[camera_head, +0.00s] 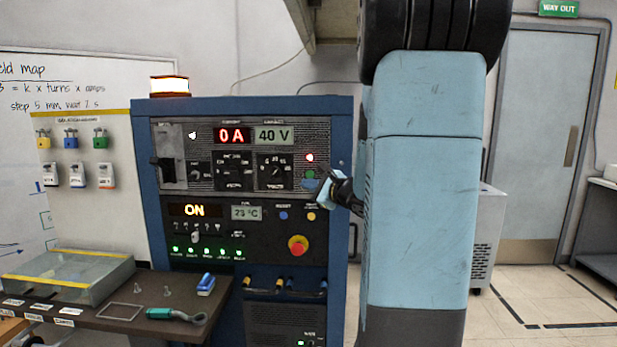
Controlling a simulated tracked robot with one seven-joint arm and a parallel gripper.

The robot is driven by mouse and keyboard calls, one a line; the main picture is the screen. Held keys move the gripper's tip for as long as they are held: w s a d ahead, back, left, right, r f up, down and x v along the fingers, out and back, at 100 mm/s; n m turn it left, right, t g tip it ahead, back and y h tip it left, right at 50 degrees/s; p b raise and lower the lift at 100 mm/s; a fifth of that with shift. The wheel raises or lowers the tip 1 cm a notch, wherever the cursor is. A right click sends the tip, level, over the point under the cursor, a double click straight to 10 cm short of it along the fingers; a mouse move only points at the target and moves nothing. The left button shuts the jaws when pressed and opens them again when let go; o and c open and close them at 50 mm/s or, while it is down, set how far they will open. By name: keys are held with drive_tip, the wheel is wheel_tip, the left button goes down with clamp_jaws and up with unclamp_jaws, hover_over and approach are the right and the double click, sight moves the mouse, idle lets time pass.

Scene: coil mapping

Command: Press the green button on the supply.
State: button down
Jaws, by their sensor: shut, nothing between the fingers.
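The supply (140,180) is a blue cabinet with dark panels, left of centre. Its displays read 0 A, 40 V, ON and 23 °C. At the right of its upper panel a small red light (310,157) is lit. A small green button (310,173) sits just below it, with a blue one under that. My gripper (325,191) is shut and empty, in front of the panel's right edge, just below and right of the green button. Whether it touches the panel cannot be told. My large light-blue arm hides what lies right of the supply.
A red emergency knob (298,244) sits on the lower panel. A dark bench (100,318) at lower left holds a clear-lidded box (70,275), a blue block (206,284) and a green-handled tool (172,314). Open floor lies at right, before a grey door (535,140).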

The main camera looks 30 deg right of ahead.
sight(312, 177)
drive_tip(key=w+d, duration=0.1)
drive_tip(key=w, duration=0.1)
drive_tip(key=w+d, duration=0.3)
drive_tip(key=w, duration=0.2)
drive_tip(key=shift+d, duration=0.3)
drive_tip(key=shift+w+d, duration=0.5)
drive_tip(key=shift+w, duration=0.05)
idle(2.9)
drive_tip(key=shift+s+a, duration=0.5)
drive_tip(key=shift+s, duration=0.2)
drive_tip(key=shift+s, duration=0.1)
drive_tip(key=shift+s+a, duration=0.7)
drive_tip(key=shift+s, duration=0.3)
drive_tip(key=shift+s+a, duration=0.7)
drive_tip(key=shift+s, duration=0.25)
